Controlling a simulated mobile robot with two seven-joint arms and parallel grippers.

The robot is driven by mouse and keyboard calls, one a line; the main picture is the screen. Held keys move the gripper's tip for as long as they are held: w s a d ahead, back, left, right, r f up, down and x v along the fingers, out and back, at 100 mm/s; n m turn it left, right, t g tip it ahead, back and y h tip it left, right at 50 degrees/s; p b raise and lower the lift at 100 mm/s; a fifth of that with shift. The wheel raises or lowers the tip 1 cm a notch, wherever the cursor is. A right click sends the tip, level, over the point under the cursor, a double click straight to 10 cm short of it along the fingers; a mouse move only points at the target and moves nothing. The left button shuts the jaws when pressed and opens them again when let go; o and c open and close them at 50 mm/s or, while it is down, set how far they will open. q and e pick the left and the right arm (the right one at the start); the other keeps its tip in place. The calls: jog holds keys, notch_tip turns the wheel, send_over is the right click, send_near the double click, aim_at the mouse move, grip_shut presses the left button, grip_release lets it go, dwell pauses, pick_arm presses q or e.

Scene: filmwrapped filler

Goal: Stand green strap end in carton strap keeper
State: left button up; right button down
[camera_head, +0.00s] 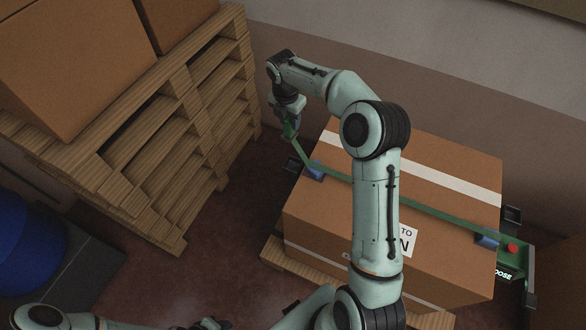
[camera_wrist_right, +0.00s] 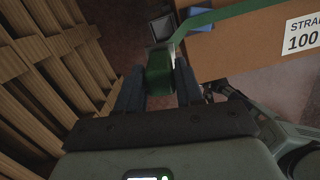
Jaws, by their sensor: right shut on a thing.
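My right gripper (camera_head: 290,130) is shut on the green strap end (camera_wrist_right: 159,73), beyond the left end of the carton (camera_head: 330,215). In the right wrist view, its two dark fingers (camera_wrist_right: 159,90) flank the green piece. The green strap (camera_head: 400,203) runs from there across the carton top to the right side. A dark square, open-looking holder (camera_head: 292,165) sits at the carton's left end, apart from the gripper; it also shows in the right wrist view (camera_wrist_right: 163,27). I take it for the strap keeper.
Blue corner pieces (camera_head: 314,171) (camera_head: 487,239) lie under the strap at the carton edges. A green frame with a red button (camera_head: 513,248) stands right. Stacked wooden pallets (camera_head: 160,150) with brown boxes (camera_head: 75,60) are left, near the gripper. A blue drum (camera_head: 25,240) stands lower left.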

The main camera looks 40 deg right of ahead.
aim_at(291, 136)
jog(key=shift+d+r+n, duration=0.1)
jog(key=shift+d+n, duration=0.5)
jog(key=shift+d, duration=0.05)
jog(key=shift+f, duration=0.35)
pick_arm(q)
jog(key=shift+s+f+b, duration=0.85)
jog(key=shift+s+f, duration=0.05)
jog(key=shift+f, duration=0.3)
pick_arm(e)
jog(key=shift+w+f, duration=0.1)
jog(key=shift+f, duration=9.45)
jog(key=shift+f, duration=0.1)
jog(key=c, duration=0.7)
grip_release()
pick_arm(q)
jog(key=shift+w+r, duration=0.15)
jog(key=shift+r, duration=0.1)
pick_arm(e)
jog(key=r, duration=0.8)
jog(key=a+r, duration=0.1)
jog(key=r, duration=0.3)
jog(key=shift+s+a, duration=0.1)
jog(key=shift+s, duration=0.3)
